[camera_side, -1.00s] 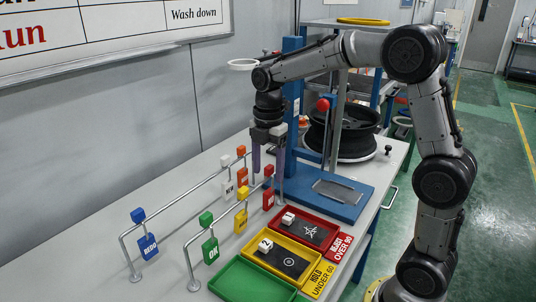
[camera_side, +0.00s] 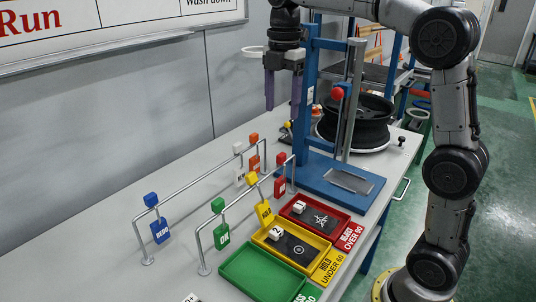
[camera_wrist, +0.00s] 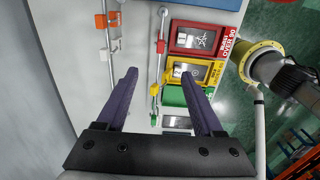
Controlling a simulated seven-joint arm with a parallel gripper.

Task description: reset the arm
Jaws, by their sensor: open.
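My gripper (camera_side: 281,108) is raised well above the bench, fingers pointing down, beside the blue press frame. Its two purple fingers are apart with nothing between them. It also shows in the wrist view (camera_wrist: 159,74), where the empty gap looks down toward the rails. The yellow tag (camera_side: 264,213) on the front rail hangs tilted. The green tag (camera_side: 222,233) and red tag (camera_side: 280,186) share that rail. The blue tag (camera_side: 160,232), a white tag and an orange tag hang on the back rail.
A red tray (camera_side: 341,229) and a yellow tray (camera_side: 318,266) each hold a white block. The green tray (camera_side: 262,277) looks empty. The blue press (camera_side: 312,90) stands close beside my gripper, with a black wheel (camera_side: 372,122) behind. The bench at left is clear.

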